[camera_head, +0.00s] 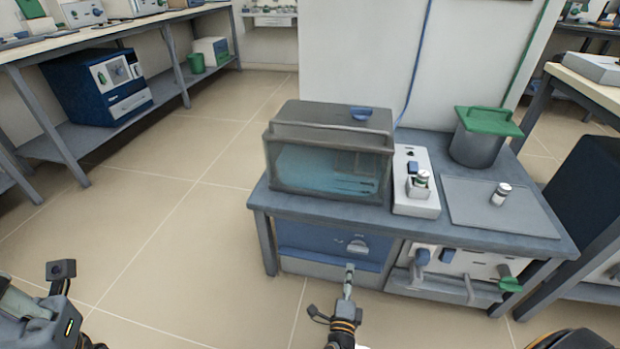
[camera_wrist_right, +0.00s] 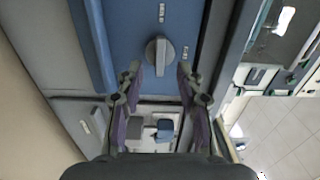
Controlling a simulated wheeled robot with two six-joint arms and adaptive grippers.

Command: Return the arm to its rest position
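My right gripper (camera_head: 348,283) points forward at the blue-fronted furnace (camera_head: 318,240) on the lower level of the bench. In the right wrist view its two fingers (camera_wrist_right: 158,82) stand apart with nothing held between them. A grey knob (camera_wrist_right: 159,57) on the blue front shows just beyond the fingertips; whether they touch it I cannot tell. The knob also shows in the head view (camera_head: 357,246). My left arm is at the lower left corner, where part of its gripper (camera_head: 18,303) shows; its fingertips are not clear.
The bench (camera_head: 400,226) carries a glass-fronted box (camera_head: 330,160), a white device (camera_head: 412,185), a grey pot with a green lid (camera_head: 475,145) and a small jar (camera_head: 501,194). A white-fronted unit (camera_head: 470,262) stands below, right. The floor (camera_head: 190,220) on the left is clear.

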